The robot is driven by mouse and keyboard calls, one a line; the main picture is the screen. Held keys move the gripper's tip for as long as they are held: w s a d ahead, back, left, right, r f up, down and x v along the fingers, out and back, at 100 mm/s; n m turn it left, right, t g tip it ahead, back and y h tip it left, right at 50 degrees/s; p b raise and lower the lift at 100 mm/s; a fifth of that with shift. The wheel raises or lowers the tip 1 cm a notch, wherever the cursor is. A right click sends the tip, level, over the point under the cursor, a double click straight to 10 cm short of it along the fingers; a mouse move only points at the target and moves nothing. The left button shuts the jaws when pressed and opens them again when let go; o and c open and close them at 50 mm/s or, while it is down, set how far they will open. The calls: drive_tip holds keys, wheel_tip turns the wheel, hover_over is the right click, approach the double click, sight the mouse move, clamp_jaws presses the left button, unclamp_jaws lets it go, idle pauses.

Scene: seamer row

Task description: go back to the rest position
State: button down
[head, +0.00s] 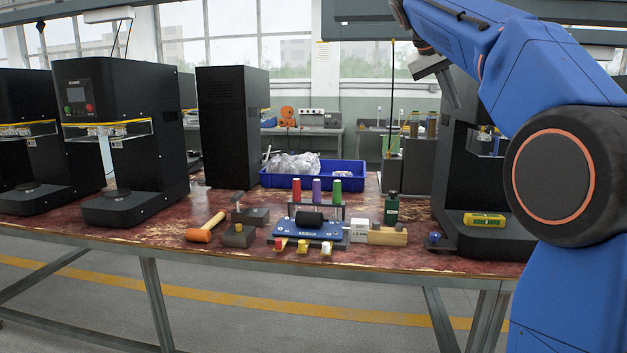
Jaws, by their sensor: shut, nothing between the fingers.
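My gripper (452,95) shows small and grey at the upper right, below the far end of my blue arm. It is shut and empty, raised above the work table (130,238) and in front of the right-hand black machine (460,165). It is apart from the tools on the table. Part of that machine is hidden behind my arm.
Black seamers (120,140) stand at the left, beside a tall black cabinet (228,125). A blue bin (350,178) holds clear plastic.

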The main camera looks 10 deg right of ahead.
drive_tip(key=s+a+f+n+y, duration=0.1)
drive_tip(key=s+a+f, duration=0.4)
drive_tip(key=s+f, duration=0.7)
drive_tip(key=s+a+f+n+t+y, duration=0.1)
drive_tip(key=s+a+f+y, duration=0.3)
drive_tip(key=s+f, duration=0.8)
drive_tip(key=s+a+f+n+y, duration=0.2)
drive_tip(key=s+a+f, duration=0.4)
drive_tip(key=f, duration=1.6)
drive_tip(key=s, duration=0.5)
drive_tip(key=shift+s+a+f+n+t, duration=0.2)
drive_tip(key=shift+s+n+t, duration=0.1)
drive_tip(key=shift+s, duration=0.1)
